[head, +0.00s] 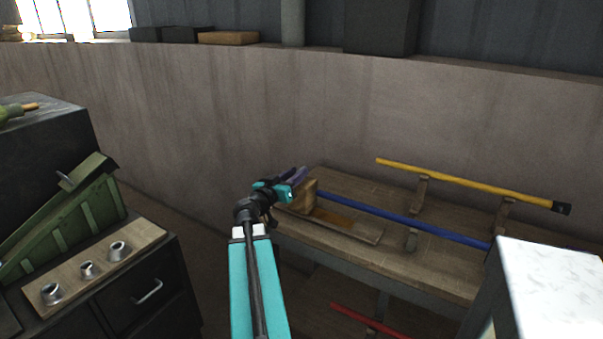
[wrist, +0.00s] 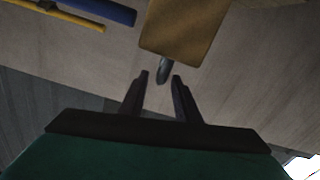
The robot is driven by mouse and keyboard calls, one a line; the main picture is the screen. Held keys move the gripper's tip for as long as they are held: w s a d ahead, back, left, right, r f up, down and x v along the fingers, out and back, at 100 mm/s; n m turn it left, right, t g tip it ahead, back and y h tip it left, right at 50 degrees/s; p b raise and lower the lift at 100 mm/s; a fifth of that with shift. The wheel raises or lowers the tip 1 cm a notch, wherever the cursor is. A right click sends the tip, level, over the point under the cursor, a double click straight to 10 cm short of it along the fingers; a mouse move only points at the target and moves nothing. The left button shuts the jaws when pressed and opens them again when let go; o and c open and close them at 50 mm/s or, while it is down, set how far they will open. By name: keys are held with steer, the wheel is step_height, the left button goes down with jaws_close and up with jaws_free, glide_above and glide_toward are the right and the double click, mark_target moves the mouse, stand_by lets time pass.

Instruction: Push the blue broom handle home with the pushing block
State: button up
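The blue broom handle (head: 400,217) lies slanted along the workbench, with its left end close to a wooden block (head: 312,188), which I take as the pushing block. In the wrist view the blue handle (wrist: 102,10) ends a little left of the block (wrist: 185,28). A grey peg (wrist: 163,70) sticks out from the block toward me. My gripper (head: 300,174) is at the block's left in the head view. In the wrist view my gripper (wrist: 161,76) has its fingers apart, with the peg's tip at or between the fingertips. I cannot tell whether they touch it.
A yellow handle (head: 465,184) rests on wooden supports behind the blue one. A shallow wooden tray (head: 365,236) lies in front on the bench (head: 440,278). A red bar (head: 370,322) is below. A white-topped block (head: 550,285) stands at right, a dark cabinet (head: 150,290) at left.

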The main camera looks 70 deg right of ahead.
steer(key=a, duration=0.1)
steer(key=b, duration=0.1)
steer(key=a+b, duration=0.1)
steer(key=shift+w+a+f, duration=0.1)
steer(key=shift+w+a, duration=0.15)
steer(key=shift+a, duration=0.1)
steer(key=a+b, duration=0.2)
steer(key=b, duration=0.5)
steer(key=shift+w, duration=0.15)
steer(key=shift+a+b, duration=0.15)
steer(key=shift+b, duration=0.25)
steer(key=shift+w, duration=0.1)
